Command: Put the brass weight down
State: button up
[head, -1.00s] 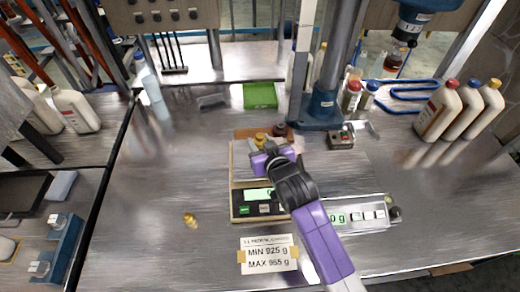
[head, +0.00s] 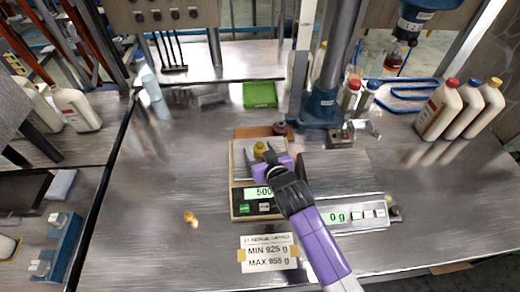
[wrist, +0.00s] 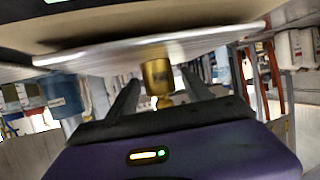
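The brass weight (head: 260,149) stands upright on the pan of the left scale (head: 236,190), whose green display reads 500. In the wrist view, which looks upside down, the brass weight (wrist: 157,77) meets the pale pan (wrist: 100,58). My gripper (head: 264,160) is low over the front of that pan. Its dark fingers (wrist: 160,92) are spread, with a gap on each side of the weight. The gripper is open and holds nothing. A second brass weight (head: 190,218) stands on the bench left of the scale.
A second scale (head: 345,216) reading 0 g is close on the right. A label (head: 268,254) reading MIN 925 g, MAX 955 g lies in front. A steel column (head: 335,75) rises behind. Bottles (head: 440,110) stand at right. The bench's left middle is mostly clear.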

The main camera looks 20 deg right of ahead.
jog(key=shift+r, duration=0.1)
jog(key=shift+r, duration=0.2)
jog(key=b+v, duration=0.1)
jog(key=v, duration=1.1)
jog(key=shift+d+f, duration=0.1)
jog(key=shift+f, duration=0.1)
jog(key=s+f, duration=0.1)
jog(key=s, duration=1.8)
jog(key=s+r+t, duration=0.1)
jog(key=s+r, duration=0.7)
jog(key=s, duration=0.5)
jog(key=shift+s+d+r+n+y, duration=0.15)
jog(key=shift+s+d+n+y, duration=0.15)
jog(key=shift+s+y, duration=0.1)
